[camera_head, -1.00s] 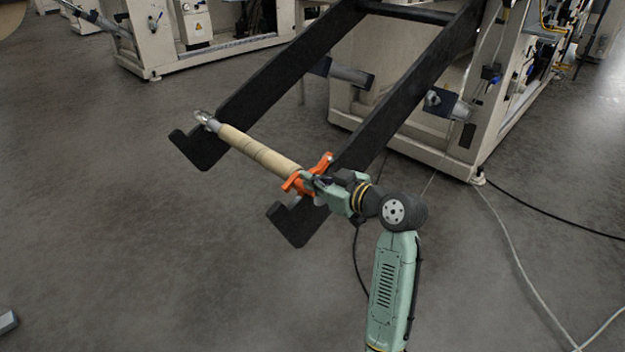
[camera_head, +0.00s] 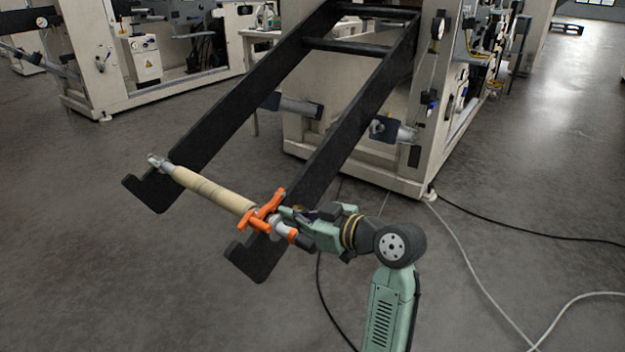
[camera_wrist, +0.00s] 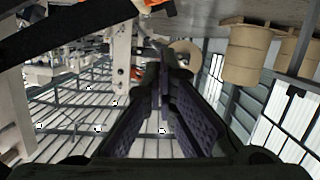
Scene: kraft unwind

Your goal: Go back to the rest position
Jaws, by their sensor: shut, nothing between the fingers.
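A tan cardboard-like core on a metal shaft (camera_head: 212,190) lies across the hooked ends of two black arms. An orange clamp with handles (camera_head: 262,212) sits on the shaft near the right-hand black arm. My gripper (camera_head: 284,212) is just right of the clamp, near the shaft's bare end. It is shut and holds nothing. In the wrist view my gripper (camera_wrist: 165,62) shows its two dark fingers together. The wrist view also shows a bit of the orange clamp (camera_wrist: 155,5) at the top edge. Whether the fingertips touch the clamp cannot be told.
The black arms (camera_head: 345,125) slope up to a beige machine (camera_head: 400,165) at the back. Cables (camera_head: 475,245) lie on the floor at right. Large tan rolls (camera_wrist: 252,55) show in the wrist view.

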